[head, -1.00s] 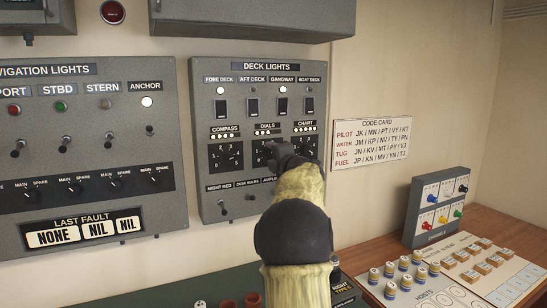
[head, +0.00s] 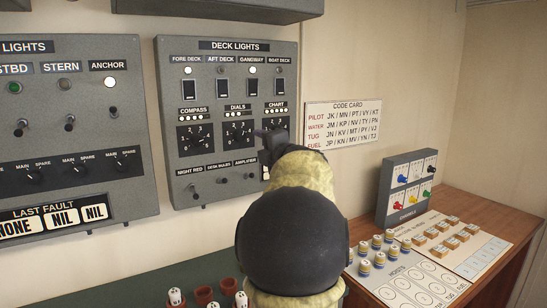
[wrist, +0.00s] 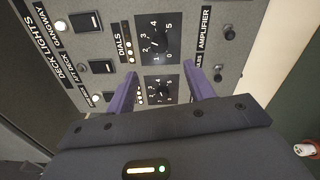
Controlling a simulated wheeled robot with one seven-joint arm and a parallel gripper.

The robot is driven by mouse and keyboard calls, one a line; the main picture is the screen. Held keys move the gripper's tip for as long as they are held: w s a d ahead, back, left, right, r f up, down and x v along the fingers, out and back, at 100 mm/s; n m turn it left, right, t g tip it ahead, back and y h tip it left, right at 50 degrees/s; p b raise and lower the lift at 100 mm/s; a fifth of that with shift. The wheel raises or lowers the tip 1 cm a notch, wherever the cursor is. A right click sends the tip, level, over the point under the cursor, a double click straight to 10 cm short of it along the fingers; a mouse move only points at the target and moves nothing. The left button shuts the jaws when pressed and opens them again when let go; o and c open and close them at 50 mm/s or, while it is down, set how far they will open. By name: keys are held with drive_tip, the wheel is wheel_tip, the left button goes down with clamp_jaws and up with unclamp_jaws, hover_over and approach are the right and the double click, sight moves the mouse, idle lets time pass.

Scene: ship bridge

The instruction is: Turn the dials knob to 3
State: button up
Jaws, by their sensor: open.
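The DIALS knob (head: 238,132) is a black rotary knob on a black square plate with white numbers, in the middle of the deck lights panel's row of three. In the wrist view the DIALS knob (wrist: 155,42) is above and beyond my finger gap; its pointer is too small to read surely. My gripper (head: 270,140) is open and empty, held off the panel. In the head view it overlaps the CHART dial's lower part. In the wrist view my gripper (wrist: 162,80) has its fingers on either side of the COMPASS dial (wrist: 160,90), apparently short of it.
Around the dials are rocker switches (head: 234,87) above and small toggles (head: 222,180) below. The CHART knob (head: 277,122) is to the right. A code card (head: 343,122) hangs on the wall. A wooden desk (head: 500,215) with a switch box (head: 407,187) stands at right.

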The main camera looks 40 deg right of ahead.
drive_tip(key=v, duration=0.5)
drive_tip(key=shift+s+a+b, duration=0.1)
drive_tip(key=shift+s+b, duration=0.25)
drive_tip(key=w+a+f+m+g+p, duration=0.2)
drive_tip(key=a+f+m+g+p, duration=0.1)
drive_tip(key=a+f+m, duration=0.4)
drive_tip(key=w+a+f+m+g+p, duration=0.25)
drive_tip(key=a+f+m, duration=0.25)
drive_tip(key=a+f, duration=0.45)
drive_tip(key=s+a+f+m+g+y+p, duration=0.1)
drive_tip(key=s+a+f+m+g+y, duration=0.1)
drive_tip(key=s+a+f+g, duration=0.2)
drive_tip(key=s+a+f+m+g+y+p, duration=0.2)
drive_tip(key=s+a+f+g, duration=0.3)
drive_tip(key=s+a+f, duration=0.5)
drive_tip(key=s+a+m, duration=0.1)
drive_tip(key=s+a, duration=0.2)
drive_tip(key=a, duration=0.2)
drive_tip(key=shift+f, duration=0.3)
